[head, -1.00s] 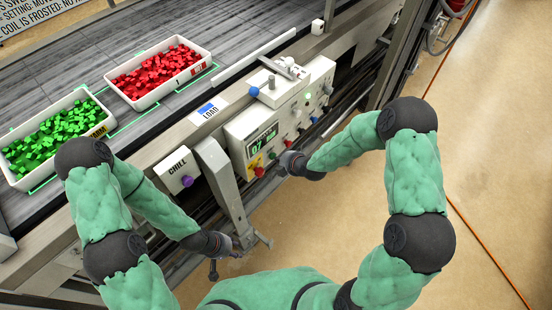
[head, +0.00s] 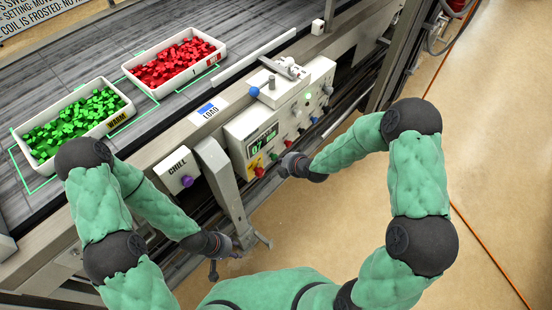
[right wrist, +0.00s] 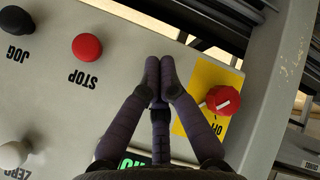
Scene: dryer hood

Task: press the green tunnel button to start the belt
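The control panel (head: 285,120) is on the front of the belt machine. A small green button (head: 273,156) shows on its lower face, between the red knob on the yellow plate and the red STOP button. My right gripper (head: 283,165) is at the panel beside it. In the right wrist view the right gripper's (right wrist: 160,65) fingers are together and empty, over the panel between STOP (right wrist: 87,47) and the red knob (right wrist: 222,100). No green button shows there. Whether the fingertips touch it I cannot tell. My left gripper (head: 228,257) hangs low with fingers apart, empty, left of the panel.
The belt (head: 60,75) carries a white tray of green pieces (head: 48,160) and a white tray of red pieces (head: 150,95). A CHILL box with a purple knob (head: 186,181) and a metal post (head: 222,180) stand left of the panel. Open floor lies right.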

